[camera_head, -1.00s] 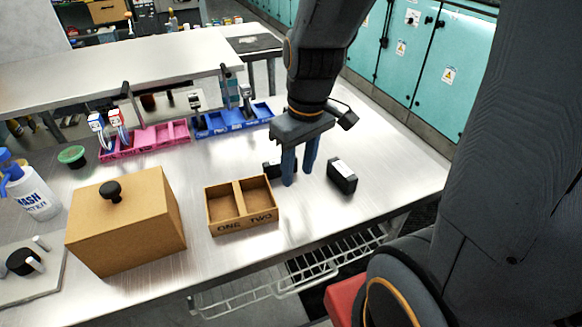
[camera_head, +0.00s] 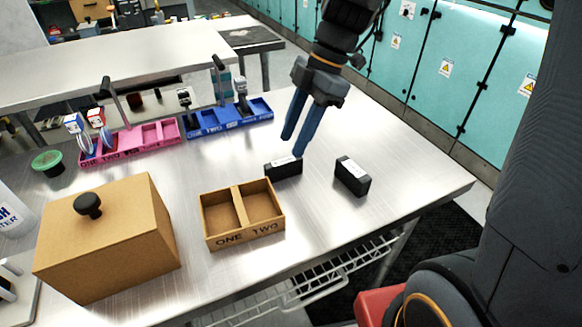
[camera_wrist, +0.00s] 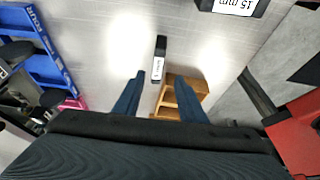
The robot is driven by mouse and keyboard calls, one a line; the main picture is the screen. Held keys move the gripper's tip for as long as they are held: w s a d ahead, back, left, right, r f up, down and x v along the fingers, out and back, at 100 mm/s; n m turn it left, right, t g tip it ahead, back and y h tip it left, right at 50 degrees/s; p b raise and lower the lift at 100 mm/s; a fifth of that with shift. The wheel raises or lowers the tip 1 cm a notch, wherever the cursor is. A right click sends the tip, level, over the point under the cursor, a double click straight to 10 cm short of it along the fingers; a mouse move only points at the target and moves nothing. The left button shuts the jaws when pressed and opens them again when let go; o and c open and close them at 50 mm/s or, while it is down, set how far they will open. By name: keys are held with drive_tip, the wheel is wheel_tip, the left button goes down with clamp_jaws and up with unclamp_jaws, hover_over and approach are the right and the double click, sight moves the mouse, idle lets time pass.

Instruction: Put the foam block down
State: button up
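Two black blocks with white labels lie on the metal table; which is the foam block I cannot tell. The left black block (camera_head: 283,169) lies just behind the wooden tray, and the right black block (camera_head: 352,177) lies apart from it. In the wrist view the small block (camera_wrist: 159,58) shows beyond my fingers, and a larger-looking block (camera_wrist: 235,6) labelled "15 mm" is cut off at the top edge. My gripper (camera_head: 293,147) is tilted, with its blue fingers above or behind the left block. The wrist view shows the fingers (camera_wrist: 160,76) apart with nothing between them.
The wooden tray (camera_head: 243,238) marked ONE and TWO has two empty compartments. A brown box (camera_head: 115,240) with a black knob stands left. Pink (camera_head: 130,148) and blue (camera_head: 215,128) trays with tools stand at the back. Table at right is clear.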

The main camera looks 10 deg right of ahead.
sight(285, 160)
drive_tip(key=x, duration=0.2)
drive_tip(key=shift+a+f, duration=0.15)
drive_tip(key=shift+f, duration=0.1)
drive_tip(key=p+x, duration=0.1)
drive_tip(key=x, duration=0.1)
drive_tip(key=p+x, duration=0.1)
drive_tip(key=x, duration=0.1)
drive_tip(key=shift+w+f, duration=0.2)
drive_tip(key=shift+f, duration=0.35)
drive_tip(key=shift+a, duration=0.1)
drive_tip(key=shift+f+b, duration=0.25)
drive_tip(key=shift+b, duration=0.1)
idle(0.3)
clamp_jaws()
